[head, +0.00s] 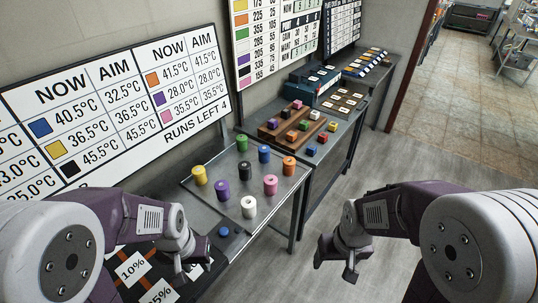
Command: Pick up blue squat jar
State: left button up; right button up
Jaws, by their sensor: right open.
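A blue squat jar (264,154) stands upright on the grey metal table, in the back row between the green jar (242,143) and the orange jar (289,166). My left gripper (193,264) is low at the left, over the near end of the table area and well apart from the blue jar. Its fingers are dark against a dark surface, so I cannot tell whether they are apart. My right gripper (336,262) is open and empty above the floor, right of the table.
Yellow (199,174), purple (222,190), black (245,170), white (248,207) and pink (270,184) jars stand around the blue one. A small round blue thing (224,231) lies near my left gripper. A further table holds a brown stepped rack (272,133) with coloured blocks.

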aim_at(264, 150)
jog(key=i+l+u, duration=0.25)
jog(key=u, duration=0.2)
jog(key=i+l+u, duration=0.15)
jog(key=l+u, duration=0.25)
jog(key=i+l+u, duration=0.1)
jog(key=l+u, duration=0.8)
jog(key=l, duration=0.15)
jog(key=l+u, duration=0.45)
